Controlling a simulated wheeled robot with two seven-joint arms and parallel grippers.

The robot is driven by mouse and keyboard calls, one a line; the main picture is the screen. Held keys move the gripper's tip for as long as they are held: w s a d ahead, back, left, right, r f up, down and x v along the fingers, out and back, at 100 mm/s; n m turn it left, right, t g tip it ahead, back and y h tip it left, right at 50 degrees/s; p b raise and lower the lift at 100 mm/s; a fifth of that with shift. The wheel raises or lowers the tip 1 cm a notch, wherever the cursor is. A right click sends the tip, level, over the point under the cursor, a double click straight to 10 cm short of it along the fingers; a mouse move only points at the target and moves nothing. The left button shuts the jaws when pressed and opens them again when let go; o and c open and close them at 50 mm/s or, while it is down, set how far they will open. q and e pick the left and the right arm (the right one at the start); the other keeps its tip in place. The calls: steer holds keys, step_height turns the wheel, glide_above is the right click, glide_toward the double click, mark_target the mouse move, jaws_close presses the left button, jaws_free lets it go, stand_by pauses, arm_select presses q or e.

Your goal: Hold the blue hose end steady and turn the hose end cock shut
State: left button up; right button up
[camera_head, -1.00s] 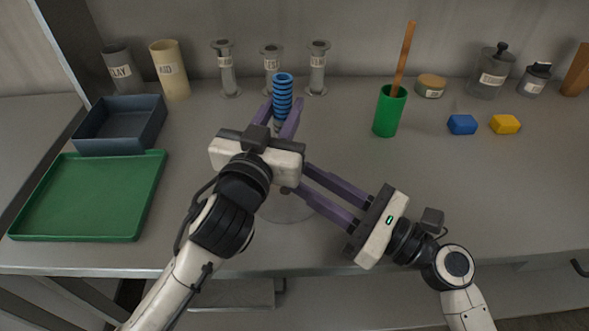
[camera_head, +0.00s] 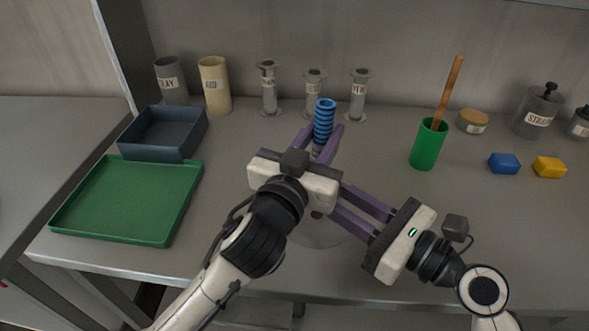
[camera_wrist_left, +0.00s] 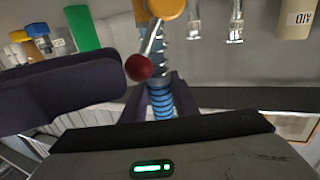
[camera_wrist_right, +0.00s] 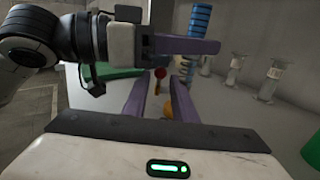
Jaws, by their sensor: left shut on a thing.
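The blue ribbed hose (camera_head: 324,118) stands upright in the head view, and it shows between my left fingers in the left wrist view (camera_wrist_left: 162,106). My left gripper (camera_head: 320,146) is shut on the hose's lower part. A lever with a dark red ball (camera_wrist_left: 138,67) and an orange-yellow round part (camera_wrist_left: 166,8) show near the hose. In the right wrist view, the red ball (camera_wrist_right: 160,73) and an orange part (camera_wrist_right: 167,108) appear between my right gripper's (camera_wrist_right: 159,82) parted fingers. Contact cannot be told. In the head view, my left gripper hides the cock and my right fingertips.
A green cup (camera_head: 427,147) with a wooden stick, a blue block (camera_head: 504,163) and a yellow block (camera_head: 549,167) stand to the right. A dark blue bin (camera_head: 163,133) and a green tray (camera_head: 128,200) lie left. Labelled jars line the back. The bench's front right is clear.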

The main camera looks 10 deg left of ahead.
steer(key=x, duration=0.9)
jaws_close()
